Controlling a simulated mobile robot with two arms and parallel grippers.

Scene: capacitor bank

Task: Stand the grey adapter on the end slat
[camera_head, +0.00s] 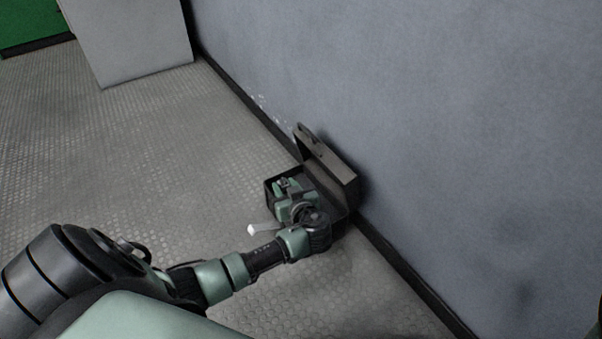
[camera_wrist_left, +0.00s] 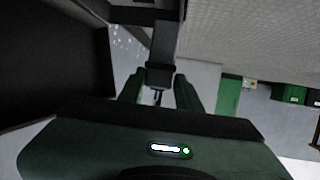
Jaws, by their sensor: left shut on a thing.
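My left gripper (camera_head: 286,184) is down at the open dark case (camera_head: 340,220) by the wall, and its arm comes in from the left. In the left wrist view its two fingers (camera_wrist_left: 159,84) are shut on a small dark grey block, which I take to be the grey adapter (camera_wrist_left: 159,74). A dark upright bar rises just beyond the block to a crosspiece; I cannot tell whether the block touches it. I cannot make out the end slat, and the arm hides much of the case's inside. My right gripper is not in view.
The case lid (camera_head: 330,162) stands open against the grey wall (camera_head: 450,120). A pale cabinet (camera_head: 130,40) stands at the back left, with something green (camera_head: 28,22) beside it. The textured floor (camera_head: 150,150) left of the case is clear.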

